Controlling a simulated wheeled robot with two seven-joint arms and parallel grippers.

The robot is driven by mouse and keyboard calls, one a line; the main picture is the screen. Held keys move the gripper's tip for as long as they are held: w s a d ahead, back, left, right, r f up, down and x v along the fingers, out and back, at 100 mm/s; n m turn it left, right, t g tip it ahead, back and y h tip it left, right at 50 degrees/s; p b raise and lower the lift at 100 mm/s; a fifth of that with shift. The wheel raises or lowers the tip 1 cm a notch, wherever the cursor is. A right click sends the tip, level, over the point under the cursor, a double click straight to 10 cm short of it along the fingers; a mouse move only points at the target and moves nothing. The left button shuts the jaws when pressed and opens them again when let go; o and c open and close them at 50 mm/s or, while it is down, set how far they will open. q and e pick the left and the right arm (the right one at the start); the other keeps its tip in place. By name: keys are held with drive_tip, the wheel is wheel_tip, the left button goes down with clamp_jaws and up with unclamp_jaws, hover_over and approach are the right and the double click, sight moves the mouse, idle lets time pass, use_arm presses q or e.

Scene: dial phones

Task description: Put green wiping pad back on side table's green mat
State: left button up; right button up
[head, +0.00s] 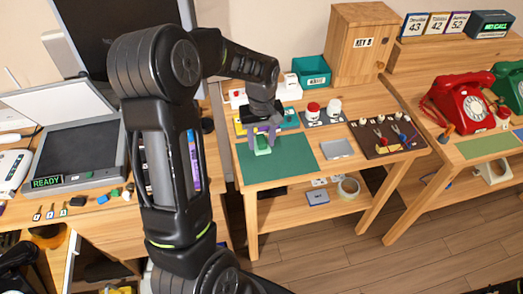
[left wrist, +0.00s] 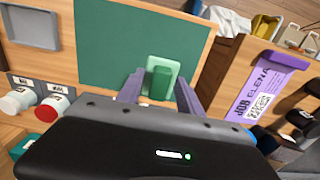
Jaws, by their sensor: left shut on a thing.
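The green wiping pad (head: 262,143) is light green with a darker raised grip. It is at the upper left part of the dark green mat (head: 290,163) on the side table (head: 336,178). My left gripper (head: 260,136) reaches down over it and is shut on the pad's grip. In the left wrist view the pad (left wrist: 161,77) shows between the purple fingers (left wrist: 160,92), over the green mat (left wrist: 125,45). I cannot tell whether the pad touches the mat. My right gripper is not in view.
On the side table stand a grey tray (head: 337,149), red-and-white jars (head: 313,111), a brown tool board (head: 385,135), a teal bin (head: 312,73) and a wooden key cabinet (head: 360,45). A red phone (head: 460,103) is on the right table. The mat's front part is clear.

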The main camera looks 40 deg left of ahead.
sight(262, 158)
use_arm(q)
drive_tip(key=shift+f, duration=0.6)
drive_tip(key=shift+f, duration=1.9)
drive_tip(key=shift+f, duration=0.15)
drive_tip(key=o, duration=1.2)
wheel_tip(262, 158, up, 12)
drive_tip(key=shift+r, duration=0.2)
